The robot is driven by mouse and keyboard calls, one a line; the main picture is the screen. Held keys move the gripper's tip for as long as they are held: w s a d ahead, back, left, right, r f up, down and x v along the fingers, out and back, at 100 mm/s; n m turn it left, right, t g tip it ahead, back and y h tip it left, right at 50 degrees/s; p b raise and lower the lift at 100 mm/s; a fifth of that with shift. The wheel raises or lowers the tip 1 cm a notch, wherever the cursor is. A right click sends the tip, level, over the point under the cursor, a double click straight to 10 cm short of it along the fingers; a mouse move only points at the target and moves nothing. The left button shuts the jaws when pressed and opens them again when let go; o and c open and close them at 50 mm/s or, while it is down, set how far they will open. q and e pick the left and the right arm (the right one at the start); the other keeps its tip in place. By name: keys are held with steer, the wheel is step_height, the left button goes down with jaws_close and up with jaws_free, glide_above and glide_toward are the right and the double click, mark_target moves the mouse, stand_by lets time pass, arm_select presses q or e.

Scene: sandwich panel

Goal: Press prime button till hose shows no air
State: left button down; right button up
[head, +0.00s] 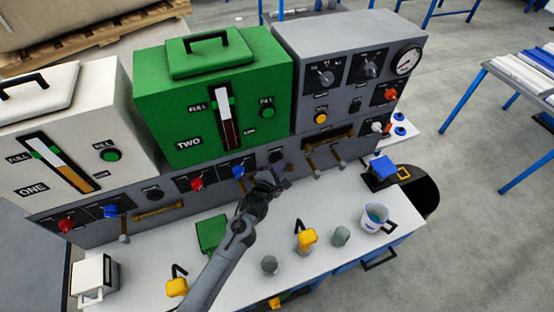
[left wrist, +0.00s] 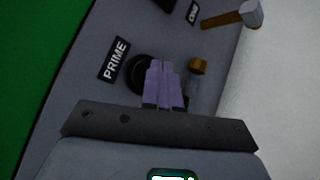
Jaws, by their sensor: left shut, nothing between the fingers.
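The prime button (left wrist: 138,75) is a dark round knob beside the PRIME label (left wrist: 115,60) on the grey panel in the left wrist view. My left gripper (left wrist: 165,82) is shut and empty, its purple fingertips overlapping the button's right side. I cannot tell if they touch it or if it is pressed in. In the head view my left gripper (head: 278,163) is at the panel front below the green tank TWO (head: 215,95), and hides most of the button. A tan tube with a grey end (left wrist: 226,18) may be the hose; air in it cannot be made out.
The white bench (head: 345,205) below holds a mug (head: 376,218), grey cups (head: 340,236), yellow-topped items (head: 306,239) and a green block (head: 211,233). Red and blue knobs (head: 238,171) line the panel left of the gripper. White tank ONE (head: 70,130) stands left.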

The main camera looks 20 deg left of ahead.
arm_select(q)
steer(key=shift+w+a, duration=0.3)
stand_by(0.8)
steer(key=shift+s, duration=0.1)
steer(key=shift+s+d+p, duration=0.5)
steer(key=shift+d, duration=0.05)
steer(key=shift+s+d, duration=0.1)
stand_by(0.5)
steer(key=s+d+p, duration=0.2)
steer(key=s+d, duration=0.1)
steer(key=shift+s+d, duration=0.15)
steer(key=shift+d, duration=0.05)
stand_by(0.3)
